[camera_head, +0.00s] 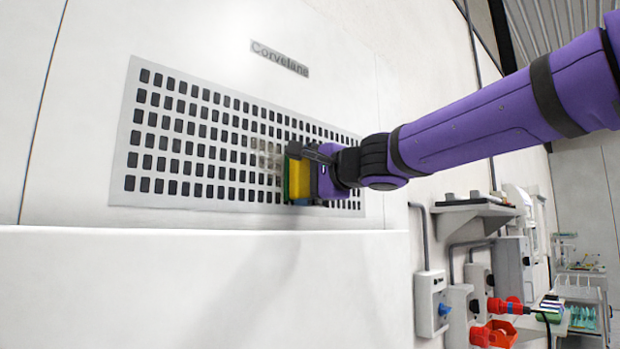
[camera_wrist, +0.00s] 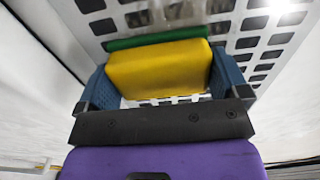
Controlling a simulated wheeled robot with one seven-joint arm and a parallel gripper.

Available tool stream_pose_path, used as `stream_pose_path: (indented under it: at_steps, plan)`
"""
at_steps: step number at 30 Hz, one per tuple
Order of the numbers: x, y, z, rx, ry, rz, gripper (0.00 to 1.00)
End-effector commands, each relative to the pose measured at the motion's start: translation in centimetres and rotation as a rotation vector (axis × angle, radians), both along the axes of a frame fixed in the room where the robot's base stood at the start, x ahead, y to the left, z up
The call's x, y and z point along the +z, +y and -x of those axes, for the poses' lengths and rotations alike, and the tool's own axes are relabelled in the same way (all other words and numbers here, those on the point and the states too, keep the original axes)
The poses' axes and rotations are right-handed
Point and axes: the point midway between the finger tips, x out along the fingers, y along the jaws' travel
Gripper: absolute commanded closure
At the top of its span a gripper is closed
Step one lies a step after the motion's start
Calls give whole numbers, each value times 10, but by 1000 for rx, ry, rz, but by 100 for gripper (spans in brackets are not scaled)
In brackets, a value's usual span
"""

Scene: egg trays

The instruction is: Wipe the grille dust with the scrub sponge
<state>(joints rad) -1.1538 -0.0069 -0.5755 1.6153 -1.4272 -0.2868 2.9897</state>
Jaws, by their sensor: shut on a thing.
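The grille (camera_head: 190,180) is a pale wall panel with rows of dark slots, below the raised name "Corvelane". A brownish dust patch (camera_head: 265,157) shows on it just left of my gripper; a blurred smudge of it (camera_wrist: 180,14) also shows in the wrist view beyond the sponge. My gripper (camera_head: 305,170) is shut on the scrub sponge (camera_wrist: 158,70), which is yellow with a green scrub side facing the grille. In the head view the sponge (camera_head: 298,179) is upright at the grille's right part, at or very close to its surface; exact contact is unclear.
A ledge (camera_head: 200,232) runs below the grille. To the right, wall boxes (camera_head: 432,303) with blue and red sockets (camera_head: 493,334) and a small shelf (camera_head: 475,209) stick out. A cart with racks (camera_head: 585,300) stands far right.

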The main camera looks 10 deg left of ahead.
Motion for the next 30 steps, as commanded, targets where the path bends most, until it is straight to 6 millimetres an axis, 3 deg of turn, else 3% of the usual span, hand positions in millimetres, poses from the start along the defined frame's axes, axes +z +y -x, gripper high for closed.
stream_pose_path:
  at_steps: [30]
  plan:
    - [0, 39, 43, 3, -1, 2, 26]
